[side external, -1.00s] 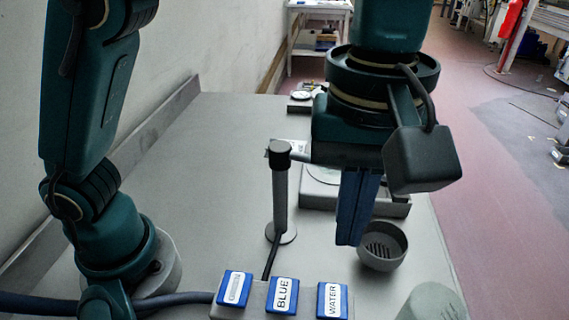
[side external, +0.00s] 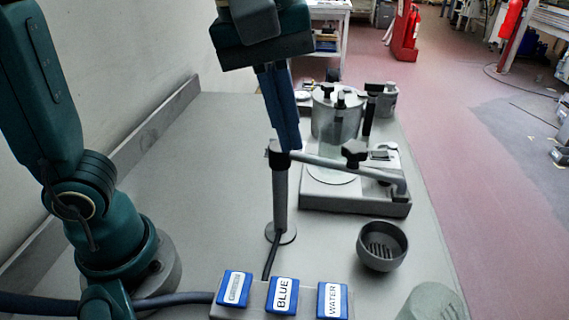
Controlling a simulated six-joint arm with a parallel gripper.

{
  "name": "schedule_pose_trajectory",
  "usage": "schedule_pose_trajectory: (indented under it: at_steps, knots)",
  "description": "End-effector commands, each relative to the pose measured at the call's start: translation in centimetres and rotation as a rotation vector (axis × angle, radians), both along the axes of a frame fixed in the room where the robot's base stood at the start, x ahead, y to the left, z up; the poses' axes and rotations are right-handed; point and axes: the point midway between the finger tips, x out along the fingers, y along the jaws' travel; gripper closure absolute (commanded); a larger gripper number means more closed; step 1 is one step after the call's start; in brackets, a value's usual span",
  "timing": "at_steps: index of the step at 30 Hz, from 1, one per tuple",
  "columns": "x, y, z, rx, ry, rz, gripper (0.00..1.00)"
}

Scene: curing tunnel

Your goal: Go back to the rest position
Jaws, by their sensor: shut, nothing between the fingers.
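My gripper (side external: 287,146) hangs from the top of the side view with its blue fingers shut and nothing between them. Its fingertips appear just above or behind the top of the grey post (side external: 280,200); I cannot tell whether they touch it. The post stands upright on a round foot on the grey table (side external: 190,210).
A grey bowl (side external: 382,246) with a slotted bottom sits at the right edge. Behind it is a tray-like base (side external: 350,203) with a clear cylinder (side external: 337,115) and a horizontal bar (side external: 340,165). Blue-labelled blocks (side external: 283,295) stand in front.

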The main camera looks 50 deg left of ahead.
Motion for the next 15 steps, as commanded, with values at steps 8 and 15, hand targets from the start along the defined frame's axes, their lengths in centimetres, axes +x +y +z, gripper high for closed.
schedule_pose_trajectory:
  at_steps: [8, 15]
  knots:
    - [-3.4, 6.5, -2.2, 0.106, -0.189, -0.218, 1.0]
    - [-5.8, 8.7, -6.9, 0.291, -0.279, -0.584, 1.0]
